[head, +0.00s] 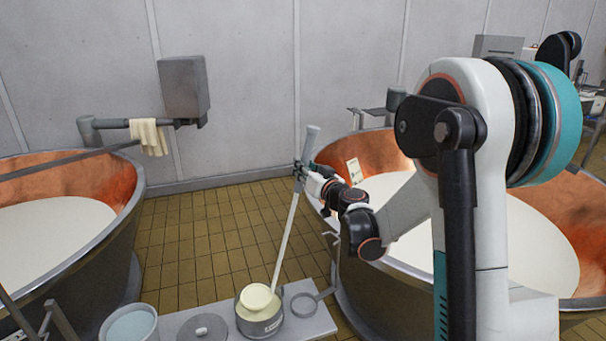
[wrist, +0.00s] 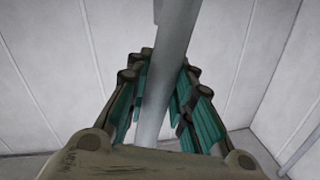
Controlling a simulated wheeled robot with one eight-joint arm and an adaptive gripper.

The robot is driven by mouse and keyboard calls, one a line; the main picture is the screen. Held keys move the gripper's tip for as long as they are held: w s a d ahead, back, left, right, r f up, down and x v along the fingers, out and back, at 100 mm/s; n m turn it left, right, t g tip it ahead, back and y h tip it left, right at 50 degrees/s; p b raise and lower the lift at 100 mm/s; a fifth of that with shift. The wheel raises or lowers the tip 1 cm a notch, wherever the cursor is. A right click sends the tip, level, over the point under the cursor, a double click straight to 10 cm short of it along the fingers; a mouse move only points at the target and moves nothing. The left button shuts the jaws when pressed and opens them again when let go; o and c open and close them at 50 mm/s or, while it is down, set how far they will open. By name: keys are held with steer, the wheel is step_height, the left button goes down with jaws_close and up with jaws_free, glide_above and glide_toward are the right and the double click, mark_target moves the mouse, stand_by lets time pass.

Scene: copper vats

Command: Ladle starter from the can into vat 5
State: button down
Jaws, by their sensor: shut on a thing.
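My gripper (head: 303,172) is shut around the upper handle of a long ladle (head: 287,232). In the wrist view the grey handle (wrist: 153,115) runs between the teal-padded fingers (wrist: 165,68). The ladle slants down to the left. Its round bowl (head: 257,297), showing a cream-coloured surface, is at the mouth of the metal can (head: 262,327). I cannot tell whether the bowl touches the can's contents. A copper vat (head: 340,172) with pale liquid stands at the right, partly hidden by my arm. A small card sits on its inner wall; its number is unreadable.
The can stands on a grey bench (head: 315,325) beside a lid (head: 204,328), a bucket of pale-blue liquid (head: 129,325) and a ring-shaped metal piece (head: 304,304). Another vat (head: 125,215) is at the left. Tiled floor (head: 215,235) lies open between the vats.

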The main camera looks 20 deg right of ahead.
step_height(320, 180, up, 9)
steer(key=p, duration=0.5)
steer(key=shift+r, duration=0.1)
